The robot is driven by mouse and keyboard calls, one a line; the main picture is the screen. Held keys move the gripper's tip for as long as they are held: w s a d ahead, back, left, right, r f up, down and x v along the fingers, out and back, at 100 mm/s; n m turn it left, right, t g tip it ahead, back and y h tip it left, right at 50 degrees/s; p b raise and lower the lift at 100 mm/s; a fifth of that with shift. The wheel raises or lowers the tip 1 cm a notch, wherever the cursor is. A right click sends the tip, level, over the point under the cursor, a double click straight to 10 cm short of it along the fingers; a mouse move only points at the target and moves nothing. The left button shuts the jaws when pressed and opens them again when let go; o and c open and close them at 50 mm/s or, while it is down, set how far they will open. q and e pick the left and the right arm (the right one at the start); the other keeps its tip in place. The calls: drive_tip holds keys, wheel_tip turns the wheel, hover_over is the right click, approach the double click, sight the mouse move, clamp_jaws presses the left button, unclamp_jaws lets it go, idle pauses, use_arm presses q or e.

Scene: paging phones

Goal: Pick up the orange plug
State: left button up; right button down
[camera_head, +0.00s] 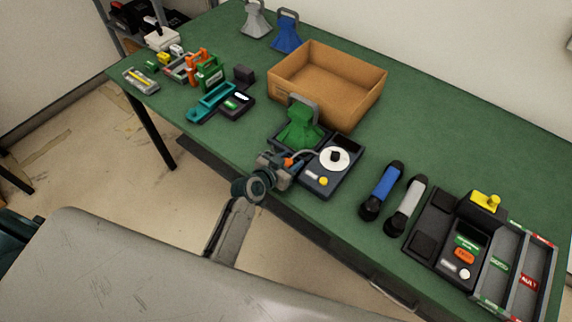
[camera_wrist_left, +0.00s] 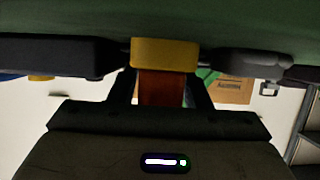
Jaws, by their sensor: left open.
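A small orange patch (camera_head: 288,162), likely the orange plug, shows beside the dark device with the white dial (camera_head: 334,158) near the table's front edge. My left gripper (camera_head: 284,163) is at this patch and partly hides it. In the left wrist view the two dark fingers (camera_wrist_left: 166,58) stand apart. A yellow block (camera_wrist_left: 165,52) shows between them, with a dim orange-brown part (camera_wrist_left: 161,88) below it. Whether the fingers touch it cannot be told. My right gripper is not in view.
A green handled cone (camera_head: 302,127) stands just behind the gripper, with an open cardboard box (camera_head: 350,105) further back. Blue (camera_head: 383,187) and grey (camera_head: 406,205) handsets lie to the right, before a keypad unit (camera_head: 459,240). Small items crowd the left end.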

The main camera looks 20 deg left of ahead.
use_arm(q)
drive_tip(key=c, duration=0.8)
drive_tip(key=shift+r, duration=0.1)
